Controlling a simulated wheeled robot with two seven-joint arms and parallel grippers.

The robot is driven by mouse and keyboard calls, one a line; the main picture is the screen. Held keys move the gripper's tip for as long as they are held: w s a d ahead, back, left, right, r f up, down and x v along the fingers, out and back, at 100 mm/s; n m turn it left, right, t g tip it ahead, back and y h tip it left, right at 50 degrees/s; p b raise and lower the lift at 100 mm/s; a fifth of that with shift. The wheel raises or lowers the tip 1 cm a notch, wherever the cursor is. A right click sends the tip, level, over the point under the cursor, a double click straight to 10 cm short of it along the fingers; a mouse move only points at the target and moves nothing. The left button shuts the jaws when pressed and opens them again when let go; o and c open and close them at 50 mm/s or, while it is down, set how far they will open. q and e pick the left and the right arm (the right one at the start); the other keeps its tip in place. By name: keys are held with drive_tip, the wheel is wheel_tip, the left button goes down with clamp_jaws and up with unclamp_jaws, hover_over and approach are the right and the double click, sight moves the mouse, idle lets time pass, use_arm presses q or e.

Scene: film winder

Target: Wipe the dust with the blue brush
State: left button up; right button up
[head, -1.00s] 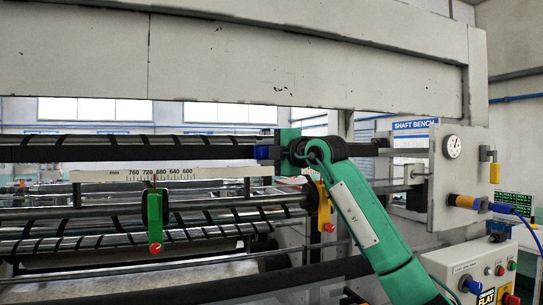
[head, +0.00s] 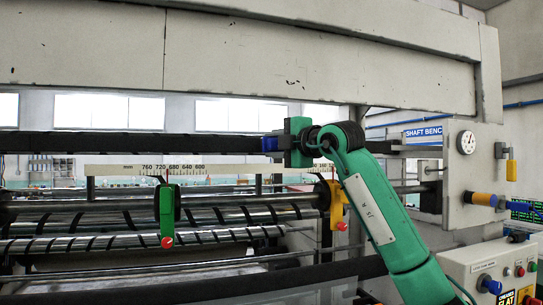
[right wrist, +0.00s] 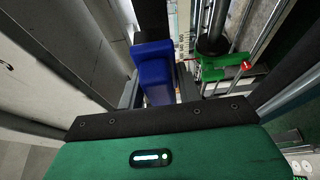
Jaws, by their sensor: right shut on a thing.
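My right gripper (head: 287,143) is at the right end of a long dark bar (head: 90,143) in the head view. It is shut on a blue block-shaped thing, which I take for the blue brush (head: 268,144). In the right wrist view the blue brush (right wrist: 153,70) stands out in front of the wrist, in line with a dark bar (right wrist: 154,18). Whether its bristles touch the bar is hidden. I cannot make out dust on any surface. My left gripper is not in view.
Below are silver shafts with black spiral stripes (head: 110,243), a scale (head: 215,170), a green clamp (head: 166,213) and a yellow one (head: 337,204) with red knobs. At right are a machine housing (head: 468,185) with a gauge and a control panel (head: 490,268).

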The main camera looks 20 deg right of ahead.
sight(276, 145)
drive_tip(key=shift+s+d+f+b, duration=0.1)
drive_tip(key=shift+s+b, duration=0.3)
drive_tip(key=shift+s, duration=0.5)
drive_tip(key=shift+s+b, duration=0.9)
drive_tip(key=shift+s, duration=0.65)
